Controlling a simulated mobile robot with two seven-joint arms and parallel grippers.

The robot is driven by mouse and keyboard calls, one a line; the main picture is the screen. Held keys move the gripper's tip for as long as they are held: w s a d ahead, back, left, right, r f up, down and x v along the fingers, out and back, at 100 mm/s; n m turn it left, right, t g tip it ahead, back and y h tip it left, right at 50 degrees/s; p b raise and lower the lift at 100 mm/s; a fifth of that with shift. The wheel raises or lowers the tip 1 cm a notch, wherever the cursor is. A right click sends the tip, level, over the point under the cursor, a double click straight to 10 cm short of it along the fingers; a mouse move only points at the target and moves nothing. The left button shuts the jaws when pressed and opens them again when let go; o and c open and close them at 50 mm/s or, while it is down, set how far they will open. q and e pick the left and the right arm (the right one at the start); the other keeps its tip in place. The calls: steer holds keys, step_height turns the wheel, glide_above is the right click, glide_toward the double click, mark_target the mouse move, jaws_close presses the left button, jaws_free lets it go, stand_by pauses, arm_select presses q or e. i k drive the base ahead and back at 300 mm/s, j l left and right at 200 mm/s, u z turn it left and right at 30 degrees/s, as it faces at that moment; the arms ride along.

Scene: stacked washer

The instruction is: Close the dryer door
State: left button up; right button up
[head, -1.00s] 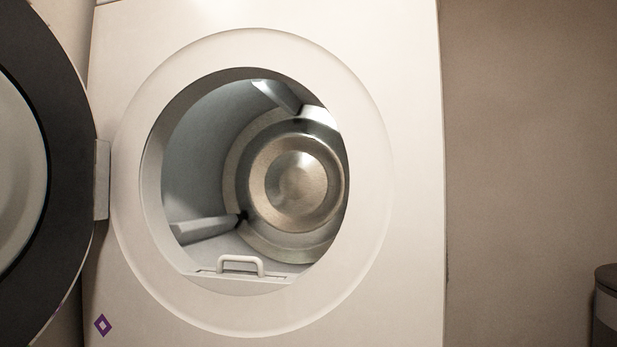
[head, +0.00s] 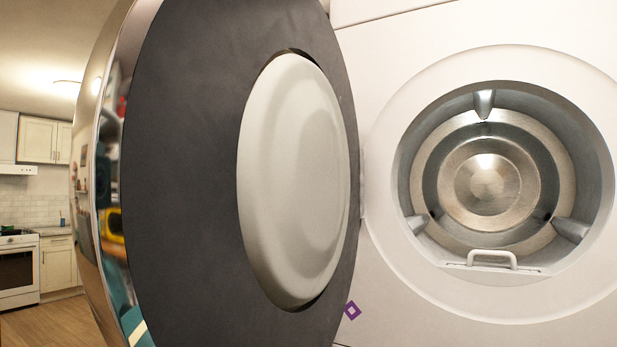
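The dryer door (head: 195,150) stands wide open on its left-hand hinge side in the head view. Its dark grey inner face, with a pale bulging centre (head: 295,180), is turned towards me, and its outer rim is shiny chrome. The white dryer (head: 385,70) is at the right, with its round opening uncovered. The metal drum (head: 485,185) inside looks empty, with a small handle (head: 491,258) at the lower lip. Neither of my grippers is in view.
A kitchen opens out at the far left, with an oven (head: 18,270), cabinets (head: 40,140) and wooden floor (head: 45,318). The chrome rim reflects coloured things. A purple diamond mark (head: 352,310) is on the dryer's front at the lower left.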

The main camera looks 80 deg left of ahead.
mark_target(216, 195)
steer(key=k+j+u, duration=0.15)
steer(key=u, duration=0.25)
steer(key=k+j+u, duration=0.2)
steer(key=u, duration=0.25)
steer(key=k+j+u, duration=0.15)
steer(key=j+u, duration=0.25)
steer(key=k+j+u, duration=0.1)
steer(key=j+u, duration=0.3)
steer(key=l, duration=0.15)
